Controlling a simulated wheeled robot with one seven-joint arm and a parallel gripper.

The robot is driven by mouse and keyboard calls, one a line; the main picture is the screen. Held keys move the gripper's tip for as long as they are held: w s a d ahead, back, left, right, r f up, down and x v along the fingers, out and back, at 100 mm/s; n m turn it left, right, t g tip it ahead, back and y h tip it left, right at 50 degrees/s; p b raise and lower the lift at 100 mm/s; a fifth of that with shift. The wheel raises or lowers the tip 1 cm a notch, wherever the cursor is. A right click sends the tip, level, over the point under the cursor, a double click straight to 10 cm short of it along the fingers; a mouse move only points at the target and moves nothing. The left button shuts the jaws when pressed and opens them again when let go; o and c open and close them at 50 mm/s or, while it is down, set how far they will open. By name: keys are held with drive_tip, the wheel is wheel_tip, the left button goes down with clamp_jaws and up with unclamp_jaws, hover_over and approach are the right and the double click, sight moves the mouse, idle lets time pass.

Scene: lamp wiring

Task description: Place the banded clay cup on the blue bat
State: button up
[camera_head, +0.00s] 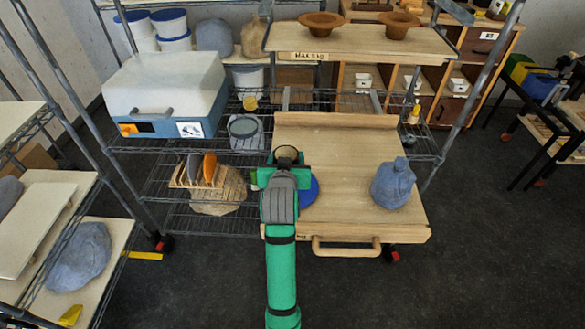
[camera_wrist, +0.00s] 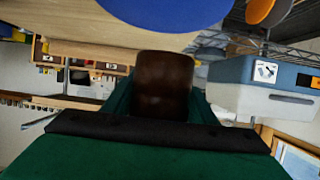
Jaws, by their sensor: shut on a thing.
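My gripper (camera_head: 283,172) is shut on a brown clay cup (camera_head: 287,153), held over the left part of the wooden board. In the wrist view the brown cup (camera_wrist: 163,85) sits between the green fingers; its bands are hard to make out. The blue bat (camera_head: 309,190) is a round disc lying on the board, partly hidden behind my gripper in the head view. In the wrist view the blue bat (camera_wrist: 165,12) shows at the top edge, apart from the cup.
The wooden board (camera_head: 340,150) has free room behind and right of the bat. A grey-blue wrapped lump (camera_head: 393,185) stands at its right. A rack of upright discs (camera_head: 207,170) is to the left, below a white and blue box (camera_head: 165,90). A shelf with brown bowls (camera_head: 322,22) overhangs the back.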

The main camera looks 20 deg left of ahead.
drive_tip(key=shift+w+d+f, duration=0.2)
drive_tip(key=shift+w+f, duration=0.1)
drive_tip(key=shift+f, duration=0.2)
drive_tip(key=shift+w+d+f, duration=0.2)
drive_tip(key=shift+w+f, duration=0.1)
drive_tip(key=shift+f, duration=0.15)
drive_tip(key=shift+w+d+f, duration=0.1)
drive_tip(key=shift+w+f, duration=0.05)
drive_tip(key=shift+f, duration=0.8)
drive_tip(key=shift+w+d+f, duration=0.1)
drive_tip(key=shift+w+f, duration=0.05)
drive_tip(key=shift+f, duration=0.75)
drive_tip(key=shift+w, duration=0.1)
drive_tip(key=o, duration=1.3)
drive_tip(key=shift+s+a+f, duration=0.1)
drive_tip(key=shift+s+f, duration=0.05)
drive_tip(key=shift+s, duration=0.05)
drive_tip(key=shift+c, duration=0.2)
drive_tip(key=v, duration=1.2)
